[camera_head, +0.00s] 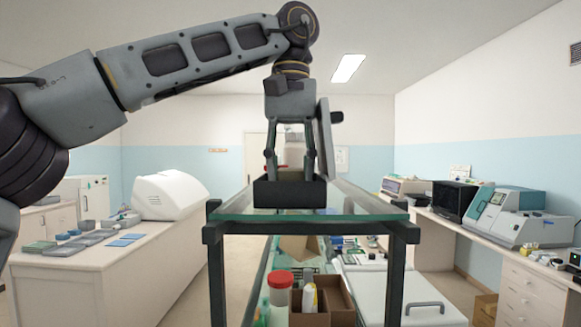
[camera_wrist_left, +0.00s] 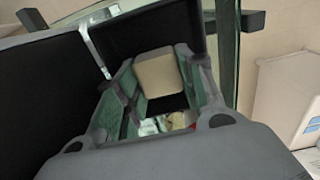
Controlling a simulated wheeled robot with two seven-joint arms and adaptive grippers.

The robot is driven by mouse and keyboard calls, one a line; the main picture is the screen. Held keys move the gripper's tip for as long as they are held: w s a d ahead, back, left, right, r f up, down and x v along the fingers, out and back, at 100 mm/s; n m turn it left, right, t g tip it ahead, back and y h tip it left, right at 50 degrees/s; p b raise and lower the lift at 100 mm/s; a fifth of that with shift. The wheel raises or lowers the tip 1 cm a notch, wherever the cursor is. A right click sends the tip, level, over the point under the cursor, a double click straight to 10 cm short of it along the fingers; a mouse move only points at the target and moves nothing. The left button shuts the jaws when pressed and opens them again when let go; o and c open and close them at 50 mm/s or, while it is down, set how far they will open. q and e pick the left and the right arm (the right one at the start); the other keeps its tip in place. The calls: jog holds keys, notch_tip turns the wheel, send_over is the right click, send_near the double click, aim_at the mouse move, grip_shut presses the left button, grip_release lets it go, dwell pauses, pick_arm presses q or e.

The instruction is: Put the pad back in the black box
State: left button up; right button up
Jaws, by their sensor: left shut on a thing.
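The black box (camera_head: 291,194) sits on the glass top of a dark-framed stand in the head view. My left gripper (camera_head: 290,174) points down over it, with its fingertips at about the height of the box rim. In the left wrist view my left gripper (camera_wrist_left: 162,66) is shut on the cream, block-shaped pad (camera_wrist_left: 157,74). The dark box (camera_wrist_left: 150,27) shows just beyond the pad there. The front wall hides the inside of the box in the head view, so I cannot tell how deep the pad is. My right gripper is not in view.
The glass top (camera_head: 237,207) is narrow, with free edges on both sides. Below it stand a red-lidded jar (camera_head: 281,288) and a brown carton (camera_head: 337,300). A bench with a white machine (camera_head: 168,196) is at left. A bench with instruments (camera_head: 505,212) is at right.

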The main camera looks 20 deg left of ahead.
pick_arm(q)
jog(key=o, duration=1.1)
jog(key=shift+c, duration=0.2)
jog(key=shift+r, duration=0.15)
jog(key=shift+r+p, duration=1.05)
jog(key=shift+r, duration=0.8)
jog(key=shift+r, duration=0.1)
jog(key=shift+r, duration=0.65)
